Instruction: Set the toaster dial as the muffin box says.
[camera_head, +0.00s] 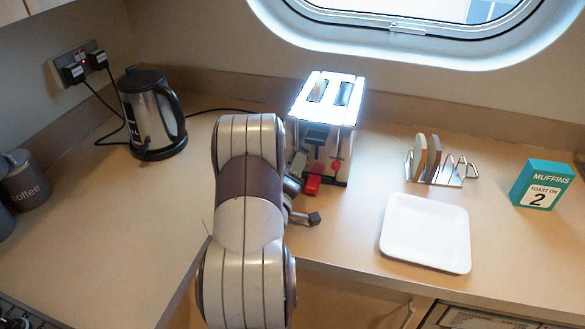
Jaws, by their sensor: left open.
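The toaster (326,112) stands against the back wall with two slots on top. The dial's setting is too small to read. The teal muffin box (542,184) stands at the right and reads "MUFFINS TOAST ON 2". My left gripper (304,192) is at the toaster's front, open, and partly hidden behind my arm. I cannot tell whether it touches the toaster. My right gripper is out of view.
A white square plate (425,233) lies right of my arm. A wire toast rack (456,172) holding slices stands behind it. A kettle (150,113) is at the back left, with plugs at a wall socket (78,63). A coffee canister (24,180) stands far left.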

